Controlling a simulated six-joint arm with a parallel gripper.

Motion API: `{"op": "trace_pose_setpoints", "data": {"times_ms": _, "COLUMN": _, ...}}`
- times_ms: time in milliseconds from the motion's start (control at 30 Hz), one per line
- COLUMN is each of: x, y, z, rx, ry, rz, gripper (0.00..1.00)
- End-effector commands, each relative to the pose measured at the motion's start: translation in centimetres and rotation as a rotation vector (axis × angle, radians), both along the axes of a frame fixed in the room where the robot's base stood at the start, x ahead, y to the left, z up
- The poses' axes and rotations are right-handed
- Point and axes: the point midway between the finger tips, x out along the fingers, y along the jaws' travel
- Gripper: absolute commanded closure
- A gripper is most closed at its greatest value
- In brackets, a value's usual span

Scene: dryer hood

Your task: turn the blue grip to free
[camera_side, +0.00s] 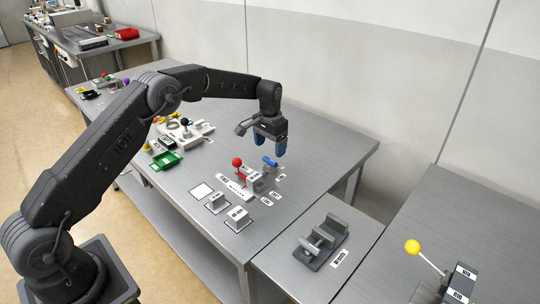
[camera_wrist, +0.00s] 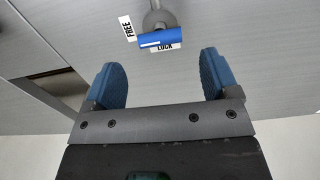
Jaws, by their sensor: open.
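The blue grip (camera_side: 270,162) is on a small grey fixture on the metal table, beside a red-knobbed lever. In the wrist view the blue grip (camera_wrist: 161,38) lies across the end of a grey stem, next to the LOCK label (camera_wrist: 165,48). The FREE label (camera_wrist: 127,28) is to its left. My gripper (camera_side: 268,148) hangs above and a little behind the grip in the side view, pointing down. In the wrist view my gripper (camera_wrist: 162,80) has its two blue fingers wide apart, with nothing between them. The grip is beyond the fingertips, not touched.
The red-knobbed lever (camera_side: 237,162) stands close left of the grip. White-labelled blocks (camera_side: 238,214) sit in front. A grey cradle (camera_side: 322,240) and a yellow-knobbed lever (camera_side: 412,247) are to the right. The table's back right is clear.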

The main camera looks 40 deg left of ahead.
Motion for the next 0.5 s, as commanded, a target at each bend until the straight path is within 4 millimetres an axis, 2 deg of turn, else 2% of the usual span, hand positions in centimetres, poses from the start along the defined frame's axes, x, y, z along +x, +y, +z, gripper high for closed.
{"op": "trace_pose_setpoints", "data": {"times_ms": 33, "x": 0.1, "y": 0.0, "z": 1.4, "rx": 0.001, "ry": -0.006, "rz": 0.000, "gripper": 0.19}}
{"op": "trace_pose_setpoints", "data": {"times_ms": 200, "x": 0.1, "y": 0.0, "z": 5.0, "rx": 0.001, "ry": -0.004, "rz": -0.001, "gripper": 0.19}}
{"op": "trace_pose_setpoints", "data": {"times_ms": 400, "x": 0.0, "y": 0.0, "z": 7.9, "rx": 0.001, "ry": -0.002, "rz": -0.001, "gripper": 0.19}}
{"op": "trace_pose_setpoints", "data": {"times_ms": 500, "x": 0.0, "y": 0.0, "z": 8.6, "rx": 0.000, "ry": -0.001, "rz": -0.001, "gripper": 0.19}}
